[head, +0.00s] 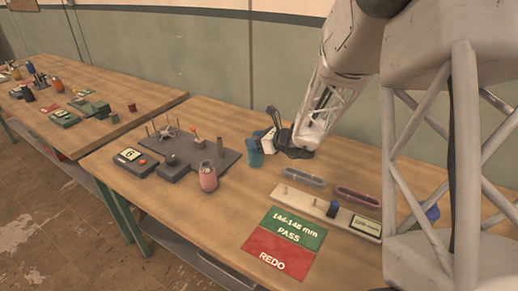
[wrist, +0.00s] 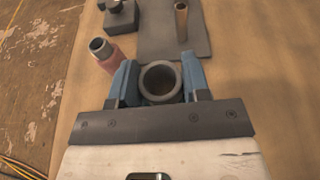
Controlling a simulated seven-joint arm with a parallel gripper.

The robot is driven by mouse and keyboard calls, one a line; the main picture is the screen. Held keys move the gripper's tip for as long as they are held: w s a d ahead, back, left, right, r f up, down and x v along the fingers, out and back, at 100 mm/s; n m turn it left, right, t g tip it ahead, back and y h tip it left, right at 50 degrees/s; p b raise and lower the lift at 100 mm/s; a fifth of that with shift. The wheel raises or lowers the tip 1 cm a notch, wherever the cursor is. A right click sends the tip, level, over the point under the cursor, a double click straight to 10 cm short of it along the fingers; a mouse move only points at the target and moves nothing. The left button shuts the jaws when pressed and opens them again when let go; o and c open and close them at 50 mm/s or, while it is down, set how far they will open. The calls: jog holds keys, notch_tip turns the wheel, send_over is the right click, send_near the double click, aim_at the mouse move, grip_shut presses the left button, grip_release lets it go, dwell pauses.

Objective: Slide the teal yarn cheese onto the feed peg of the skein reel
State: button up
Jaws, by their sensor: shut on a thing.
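The teal yarn cheese (head: 255,155) is a short upright cylinder over the wooden table in the head view. In the wrist view its open round top (wrist: 177,80) sits between the two blue fingers of my gripper (wrist: 160,82), which is shut on it. My gripper (head: 264,139) also shows in the head view. I cannot tell whether the cheese touches the table. The skein reel (head: 168,131) stands on a grey base to the left. A tan upright peg (head: 219,147), seemingly the feed peg, stands at the base's right end and ahead of my gripper in the wrist view (wrist: 181,20); it is bare.
A pink yarn cone or bottle (head: 208,177) stands in front of the base, left of my gripper. Trays (head: 303,177), a long gauge board (head: 325,211) and a green and red card (head: 285,240) lie to the right. Bare tabletop separates the cheese from the base.

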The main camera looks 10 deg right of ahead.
jog(key=w+a+r, duration=0.5)
jog(key=w, duration=0.3)
jog(key=w+a+r, duration=0.5)
jog(key=w+a, duration=0.1)
jog(key=w, duration=0.2)
jog(key=shift+r+n+g, duration=0.25)
jog(key=shift+n+g, duration=0.05)
jog(key=shift+a+f, duration=0.1)
jog(key=shift+f, duration=0.1)
jog(key=shift+f, duration=2.7)
jog(key=shift+f, duration=0.95)
jog(key=shift+f, duration=0.7)
jog(key=shift+f, duration=1.15)
dwell(0.3)
